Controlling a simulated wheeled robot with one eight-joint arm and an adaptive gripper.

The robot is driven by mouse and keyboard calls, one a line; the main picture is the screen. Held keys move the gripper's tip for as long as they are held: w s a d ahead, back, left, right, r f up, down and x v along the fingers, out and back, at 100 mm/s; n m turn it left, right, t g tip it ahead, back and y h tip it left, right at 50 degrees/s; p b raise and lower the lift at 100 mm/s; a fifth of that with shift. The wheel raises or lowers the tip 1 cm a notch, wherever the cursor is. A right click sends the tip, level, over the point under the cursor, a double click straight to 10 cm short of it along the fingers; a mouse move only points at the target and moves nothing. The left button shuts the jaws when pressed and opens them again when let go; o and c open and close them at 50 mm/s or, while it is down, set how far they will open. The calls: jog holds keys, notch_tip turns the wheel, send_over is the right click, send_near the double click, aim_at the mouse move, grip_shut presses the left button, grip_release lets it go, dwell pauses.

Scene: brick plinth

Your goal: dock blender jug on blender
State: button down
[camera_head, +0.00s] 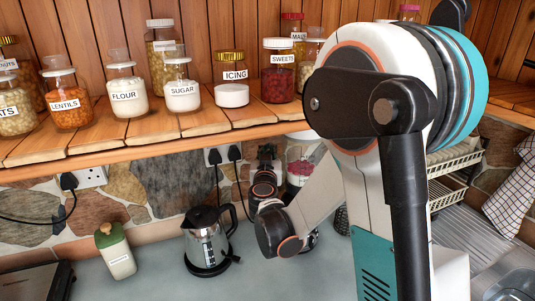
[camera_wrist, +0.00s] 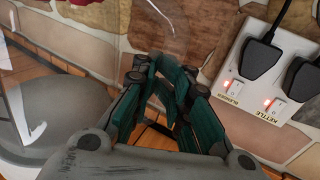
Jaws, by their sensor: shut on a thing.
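The blender jug (camera_head: 300,172) seems to be the clear vessel with pinkish contents and a pale top, below the shelf in the head view, partly hidden by my arm. My gripper (camera_head: 267,152) is just left of it, near the wall. In the wrist view, the teal-padded fingers of my gripper (camera_wrist: 167,90) are close together. What they grip is hard to make out; faint clear edges show above them and at the left. The blender base cannot be clearly identified in either view.
A steel kettle (camera_head: 208,240) and a green-topped bottle (camera_head: 115,250) stand on the counter. A wooden shelf (camera_head: 150,130) with labelled jars hangs above. Wall sockets (camera_wrist: 265,75) with black plugs are close to my gripper. A dish rack (camera_head: 455,165) stands at the right.

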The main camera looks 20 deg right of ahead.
jog(key=shift+w+d, duration=0.15)
jog(key=shift+w, duration=0.15)
jog(key=shift+f+b, duration=1.85)
jog(key=shift+f, duration=0.95)
jog(key=shift+b, duration=0.4)
jog(key=shift+f+b, duration=0.55)
jog(key=c, duration=1.8)
grip_release()
jog(key=shift+s, duration=0.1)
jog(key=shift+s, duration=0.1)
jog(key=shift+b+v, duration=0.75)
jog(key=shift+v, duration=4.7)
